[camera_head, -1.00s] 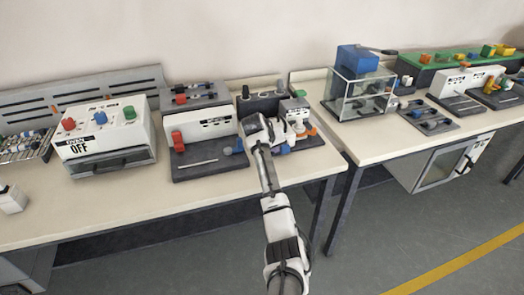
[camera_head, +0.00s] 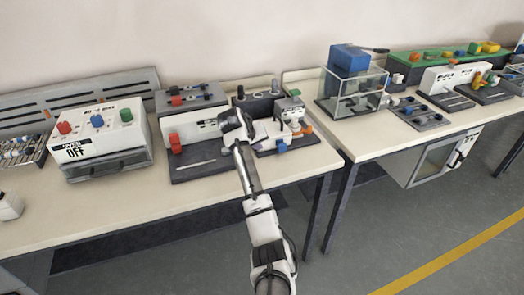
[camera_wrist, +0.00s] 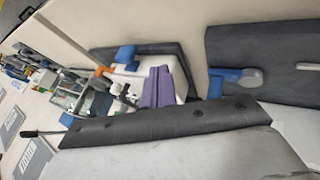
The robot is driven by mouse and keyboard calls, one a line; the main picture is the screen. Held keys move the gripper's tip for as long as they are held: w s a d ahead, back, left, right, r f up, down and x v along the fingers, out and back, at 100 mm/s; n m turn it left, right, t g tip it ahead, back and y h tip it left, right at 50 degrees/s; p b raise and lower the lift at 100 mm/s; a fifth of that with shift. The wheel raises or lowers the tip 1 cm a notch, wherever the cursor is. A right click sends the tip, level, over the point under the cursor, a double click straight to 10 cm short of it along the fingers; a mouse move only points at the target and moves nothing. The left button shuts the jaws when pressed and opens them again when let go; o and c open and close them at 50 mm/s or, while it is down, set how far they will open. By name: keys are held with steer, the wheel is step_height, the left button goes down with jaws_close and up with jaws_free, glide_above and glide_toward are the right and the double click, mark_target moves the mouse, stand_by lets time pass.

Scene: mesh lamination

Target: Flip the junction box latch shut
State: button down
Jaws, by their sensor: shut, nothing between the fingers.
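No part is clearly labelled as the junction box or its latch. My gripper (camera_wrist: 158,87) is shut and empty, with purple fingertips together in the wrist view. Beyond the fingertips is a white fixture (camera_wrist: 128,78) on a dark base, with blue and orange parts. In the head view this seems to be the fixture with a blue block (camera_head: 282,147) and orange part, just right of my wrist. To the right in the wrist view, a blue lever (camera_wrist: 238,76) lies on another dark plate (camera_wrist: 285,88). My arm hides part of that area in the head view.
Left of my arm stands a white unit with a red switch (camera_head: 175,143). Farther left is a box marked OFF (camera_head: 100,140). A clear case (camera_head: 352,95) stands on the right bench (camera_head: 375,145). A gap separates the benches.

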steer(key=b+v, duration=0.1)
steer(key=v, duration=0.4)
